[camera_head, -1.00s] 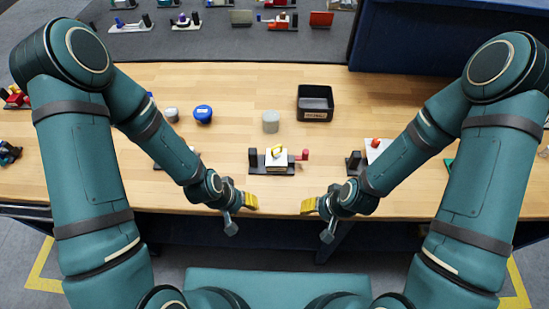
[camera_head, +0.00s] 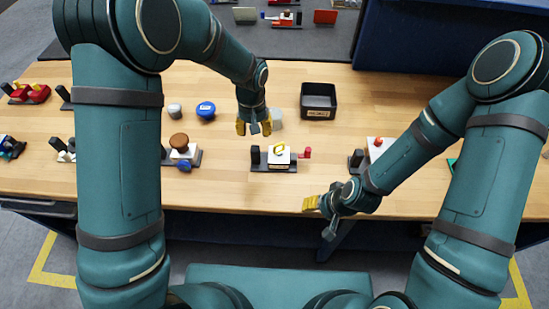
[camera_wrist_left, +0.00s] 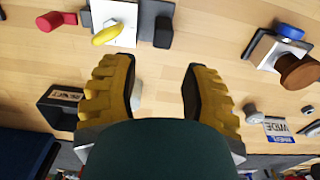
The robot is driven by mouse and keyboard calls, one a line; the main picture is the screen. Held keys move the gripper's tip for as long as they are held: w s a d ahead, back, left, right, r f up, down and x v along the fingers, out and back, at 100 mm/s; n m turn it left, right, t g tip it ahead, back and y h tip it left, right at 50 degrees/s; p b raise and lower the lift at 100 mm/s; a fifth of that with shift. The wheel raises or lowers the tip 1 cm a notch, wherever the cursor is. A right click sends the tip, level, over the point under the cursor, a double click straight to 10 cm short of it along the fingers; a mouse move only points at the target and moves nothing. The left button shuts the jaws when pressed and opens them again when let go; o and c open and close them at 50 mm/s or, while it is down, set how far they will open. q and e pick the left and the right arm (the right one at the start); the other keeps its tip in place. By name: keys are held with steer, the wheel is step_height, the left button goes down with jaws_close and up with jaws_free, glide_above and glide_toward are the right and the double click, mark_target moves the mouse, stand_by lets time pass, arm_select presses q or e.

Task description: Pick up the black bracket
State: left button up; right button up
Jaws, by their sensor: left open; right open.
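The black bracket (camera_head: 256,157) appears to be the dark upright with its flat base at the table's middle. It carries a white block (camera_head: 279,160) with a yellow loop on top, and a red piece sits at its right. In the left wrist view the black upright (camera_wrist_left: 162,28) shows at the top, beside the white block. My left gripper (camera_head: 254,128) is open and empty, above the table just behind the bracket, with its yellow fingers apart (camera_wrist_left: 156,85). My right gripper (camera_head: 312,203) is open and empty at the table's front edge.
A black bin (camera_head: 318,102) stands behind and to the right. A grey cylinder is partly hidden behind my left gripper. A blue round part (camera_head: 206,110) and a brown-knobbed assembly (camera_head: 180,146) lie to the left. Another assembly (camera_head: 372,150) stands right, near my right arm.

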mark_target(255, 148)
arm_select(q)
steer(key=f, duration=1)
steer(key=shift+a+f, duration=0.2)
steer(key=shift+f, duration=0.1)
steer(key=shift+s, duration=0.1)
jaws_close()
